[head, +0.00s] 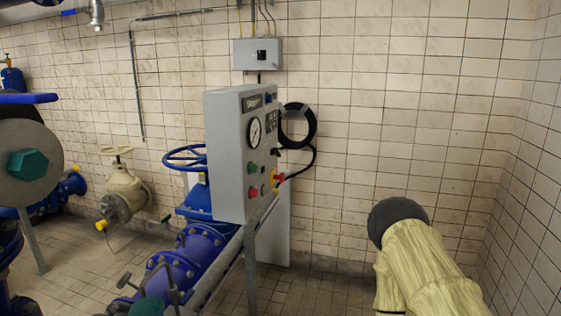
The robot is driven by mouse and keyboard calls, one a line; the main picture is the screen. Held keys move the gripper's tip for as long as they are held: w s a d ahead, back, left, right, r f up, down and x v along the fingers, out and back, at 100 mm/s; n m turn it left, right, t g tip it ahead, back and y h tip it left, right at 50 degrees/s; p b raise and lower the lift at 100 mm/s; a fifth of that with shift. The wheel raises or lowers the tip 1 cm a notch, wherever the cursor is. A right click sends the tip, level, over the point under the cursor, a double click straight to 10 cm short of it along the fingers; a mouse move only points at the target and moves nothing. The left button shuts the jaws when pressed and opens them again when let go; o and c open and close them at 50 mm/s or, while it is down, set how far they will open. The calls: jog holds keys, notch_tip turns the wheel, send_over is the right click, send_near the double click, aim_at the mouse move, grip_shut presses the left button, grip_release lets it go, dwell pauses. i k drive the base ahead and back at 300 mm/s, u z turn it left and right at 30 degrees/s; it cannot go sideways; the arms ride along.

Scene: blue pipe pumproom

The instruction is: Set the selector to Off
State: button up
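A grey control panel (224,150) stands on a post in the middle of the head view, its front seen at a steep angle. Its face carries a round gauge (255,132), a green button (252,168), a red button (253,193) and a red-and-yellow control (277,177) near the right edge. Small dark controls also show, but I cannot tell which one is the selector or read its setting. My arm, in a pale yellow cover with a dark rounded end, rises at the lower right, apart from the panel. My gripper is not visible.
Blue pipes (195,250) and a blue handwheel (185,157) lie left of and below the panel. A grey wall box (257,54) and a coiled black cable (298,125) are behind it. A large flange (28,160) is close at left. Space right of the panel looks clear.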

aim_at(275, 151)
jog(key=z, duration=0.35)
jog(key=i, duration=0.85)
jog(key=u, duration=0.45)
